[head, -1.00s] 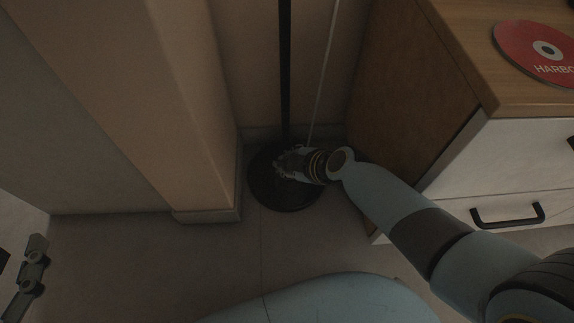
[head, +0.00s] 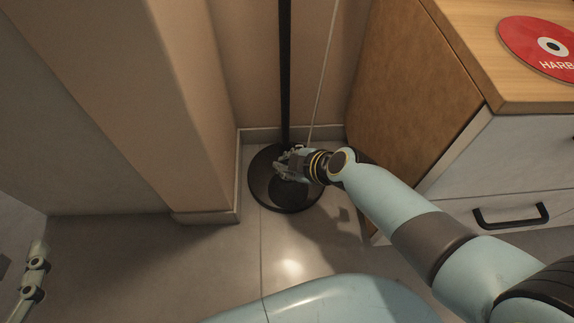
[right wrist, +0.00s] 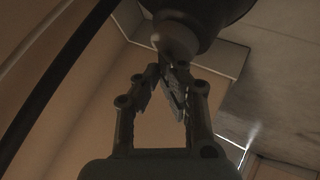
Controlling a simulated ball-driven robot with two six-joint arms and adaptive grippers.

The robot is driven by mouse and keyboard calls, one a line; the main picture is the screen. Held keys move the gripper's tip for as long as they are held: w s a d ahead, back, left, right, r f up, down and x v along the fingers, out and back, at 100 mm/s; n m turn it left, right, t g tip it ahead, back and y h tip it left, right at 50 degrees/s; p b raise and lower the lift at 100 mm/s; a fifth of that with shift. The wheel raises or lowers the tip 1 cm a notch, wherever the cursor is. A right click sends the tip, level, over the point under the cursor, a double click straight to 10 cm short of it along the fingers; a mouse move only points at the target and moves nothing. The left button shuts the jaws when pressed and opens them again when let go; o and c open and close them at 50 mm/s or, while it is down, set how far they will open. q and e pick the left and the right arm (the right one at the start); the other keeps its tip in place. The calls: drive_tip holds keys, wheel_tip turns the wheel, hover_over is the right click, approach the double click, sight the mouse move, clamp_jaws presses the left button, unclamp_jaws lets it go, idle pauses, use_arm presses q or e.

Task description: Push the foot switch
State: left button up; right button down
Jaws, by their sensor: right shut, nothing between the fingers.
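A floor lamp's round black base (head: 262,194) stands on the floor in the corner, with a thin black pole (head: 285,70) rising from it. My right gripper (head: 281,170) is shut and empty, low over the base just in front of the pole. In the right wrist view its closed fingertips (right wrist: 170,72) are at a small rounded knob (right wrist: 178,42), which looks like the foot switch; I cannot tell for sure whether they touch. In the head view the gripper hides the switch. Part of my left gripper (head: 32,275) shows at the left edge; its jaw state is unclear.
A wooden cabinet (head: 415,75) with white drawers stands close on the right, with a red disc (head: 540,45) on top. A beige wall column (head: 185,110) stands on the left. A thin cord (head: 322,80) hangs behind. The floor (head: 140,260) at front left is clear.

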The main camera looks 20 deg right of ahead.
use_arm(q)
drive_tip(key=shift+r, duration=0.15)
use_arm(e)
drive_tip(key=shift+r, duration=0.2)
wheel_tip(320, 180, up, 6)
drive_tip(key=p, duration=0.4)
drive_tip(key=shift+w+f+p, duration=0.15)
drive_tip(key=shift+f+p, duration=0.05)
drive_tip(key=shift+p, duration=0.1)
drive_tip(key=shift+r, duration=0.3)
use_arm(q)
wheel_tip(320, 180, up, 6)
drive_tip(key=w+t, duration=0.1)
drive_tip(key=shift+w+r, duration=0.15)
drive_tip(key=shift+r, duration=0.1)
use_arm(e)
drive_tip(key=shift+f, duration=0.1)
